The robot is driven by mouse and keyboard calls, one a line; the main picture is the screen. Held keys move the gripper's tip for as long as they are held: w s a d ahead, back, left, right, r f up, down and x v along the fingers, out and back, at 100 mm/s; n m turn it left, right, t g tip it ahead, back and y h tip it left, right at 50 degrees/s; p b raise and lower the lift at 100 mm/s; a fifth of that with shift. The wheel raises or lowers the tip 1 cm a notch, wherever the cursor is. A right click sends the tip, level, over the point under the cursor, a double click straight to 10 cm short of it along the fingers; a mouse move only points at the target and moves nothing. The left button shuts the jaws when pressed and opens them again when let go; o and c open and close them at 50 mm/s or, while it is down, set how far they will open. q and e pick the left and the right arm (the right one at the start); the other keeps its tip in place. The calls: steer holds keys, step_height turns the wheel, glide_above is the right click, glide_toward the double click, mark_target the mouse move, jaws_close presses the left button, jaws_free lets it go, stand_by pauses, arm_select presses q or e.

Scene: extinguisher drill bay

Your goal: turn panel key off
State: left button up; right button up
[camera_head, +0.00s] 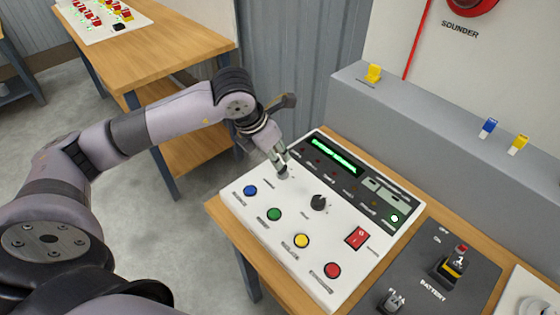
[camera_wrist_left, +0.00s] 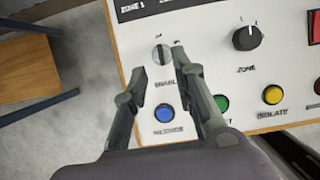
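The white control panel (camera_head: 262,226) lies on a wooden table and fills the top of the left wrist view (camera_wrist_left: 205,60). Its small silver key switch (camera_wrist_left: 161,55), above the label "ENABLE", has its slot roughly upright in the left wrist view. My left gripper (camera_wrist_left: 160,66) is open, with a fingertip on either side of the key switch and a gap to the left one. Contact with the right fingertip cannot be told. In the head view the left gripper (camera_head: 279,163) points down at the panel's upper left and mostly hides the key switch. My right gripper is out of view.
The panel also carries a blue button (camera_head: 250,190), green button (camera_head: 274,215), yellow button (camera_head: 302,241), red button (camera_head: 332,270), black zone knob (camera_head: 318,203), red rocker switch (camera_head: 357,238) and lit green display (camera_head: 334,156). A battery unit (camera_head: 453,263) stands right of it.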

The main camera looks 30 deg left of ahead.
arm_select(q)
steer(key=v, duration=0.5)
steer(key=shift+s+r, duration=0.1)
steer(key=shift+r, duration=0.2)
